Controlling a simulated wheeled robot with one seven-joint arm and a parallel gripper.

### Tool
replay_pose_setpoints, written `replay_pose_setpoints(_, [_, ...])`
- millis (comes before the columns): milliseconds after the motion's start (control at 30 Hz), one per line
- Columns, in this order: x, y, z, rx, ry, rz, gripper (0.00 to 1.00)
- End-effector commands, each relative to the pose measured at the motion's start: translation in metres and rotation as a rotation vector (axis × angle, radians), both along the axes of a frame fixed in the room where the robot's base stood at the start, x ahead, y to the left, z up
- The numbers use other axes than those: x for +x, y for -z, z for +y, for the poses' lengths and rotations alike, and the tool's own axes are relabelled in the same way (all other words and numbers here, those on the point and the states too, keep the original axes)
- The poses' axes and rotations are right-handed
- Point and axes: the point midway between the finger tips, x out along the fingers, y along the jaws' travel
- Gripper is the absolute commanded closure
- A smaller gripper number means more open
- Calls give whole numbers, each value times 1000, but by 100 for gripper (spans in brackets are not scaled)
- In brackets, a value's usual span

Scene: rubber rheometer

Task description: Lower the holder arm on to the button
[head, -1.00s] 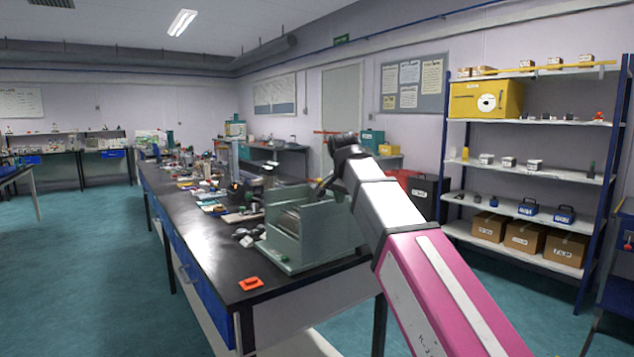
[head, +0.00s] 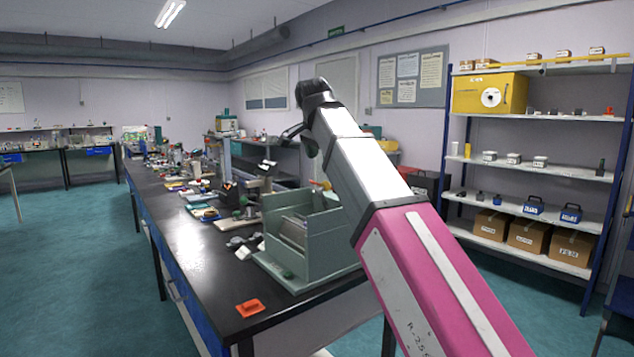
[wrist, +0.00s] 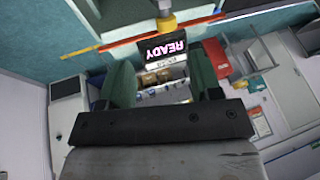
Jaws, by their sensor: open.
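A grey-green open-topped machine (head: 318,245) stands on the near end of the black bench. My gripper (head: 290,136) is above and behind it in the head view, apart from it. In the wrist view my gripper (wrist: 163,78) is open, with a green finger on each side and nothing held between them. I cannot make out the holder arm or the button for certain in either view.
An orange-red square piece (head: 250,308) lies near the front edge of the black bench (head: 205,270). Several small devices crowd the bench farther back. A shelf rack (head: 540,170) with boxes stands at the right. Floor is free on the left.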

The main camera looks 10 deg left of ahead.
Motion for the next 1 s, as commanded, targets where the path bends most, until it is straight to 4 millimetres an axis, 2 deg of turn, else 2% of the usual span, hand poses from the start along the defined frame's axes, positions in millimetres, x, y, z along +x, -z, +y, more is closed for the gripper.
replay_pose_setpoints(167, [1,3,0,1,2,0,42])
replay_pose_setpoints(700, [36,76,-3,1,2,1,42])
replay_pose_setpoints(1000, [46,95,-3,2,1,-1,42])
